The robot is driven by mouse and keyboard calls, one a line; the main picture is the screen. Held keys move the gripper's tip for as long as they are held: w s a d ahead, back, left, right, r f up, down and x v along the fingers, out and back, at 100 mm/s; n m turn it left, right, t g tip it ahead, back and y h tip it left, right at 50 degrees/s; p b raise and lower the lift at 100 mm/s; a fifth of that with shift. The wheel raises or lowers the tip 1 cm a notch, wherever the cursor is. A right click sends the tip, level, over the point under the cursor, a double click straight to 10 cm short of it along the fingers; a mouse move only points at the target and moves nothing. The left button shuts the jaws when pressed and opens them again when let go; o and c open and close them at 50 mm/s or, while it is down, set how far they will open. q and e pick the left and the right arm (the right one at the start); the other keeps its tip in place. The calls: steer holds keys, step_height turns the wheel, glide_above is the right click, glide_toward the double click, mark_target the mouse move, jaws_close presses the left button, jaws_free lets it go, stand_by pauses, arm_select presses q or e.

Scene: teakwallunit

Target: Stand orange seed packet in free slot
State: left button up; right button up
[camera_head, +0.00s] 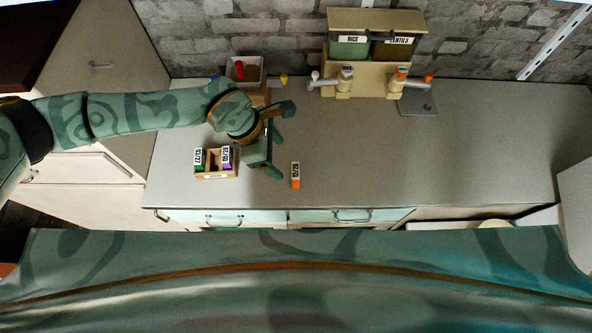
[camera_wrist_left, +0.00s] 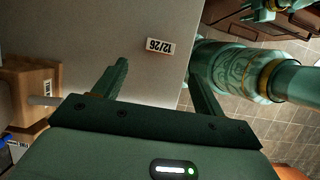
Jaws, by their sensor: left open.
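The orange seed packet (camera_head: 295,175) lies on the grey counter near its front edge. Its white label reads 12/26, and it shows in the left wrist view (camera_wrist_left: 160,46) ahead of the fingers, label towards the camera. A small wooden rack (camera_head: 216,176) stands to the left, holding a green packet (camera_head: 198,158) and a purple packet (camera_head: 226,157), with a dark gap between them. My left gripper (camera_head: 279,156) is open and empty above the counter, between rack and packet. In the left wrist view its fingers (camera_wrist_left: 157,60) are spread wide. My right gripper is not identifiable.
A wooden box (camera_head: 258,96) with a red item stands behind my left gripper. A two-bin stand labelled RICE and LENTILS (camera_head: 375,75) is at the back, with a grey plate (camera_head: 417,103) beside it. The counter's right half (camera_head: 480,150) is clear.

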mark_target(296, 170)
arm_select(q)
steer(key=x, duration=0.7)
steer(key=shift+d+f+p, duration=0.2)
steer(key=shift+d+p, duration=0.2)
steer(key=shift+d, duration=0.1)
steer(key=c, duration=1.3)
steer(key=shift+r, duration=0.1)
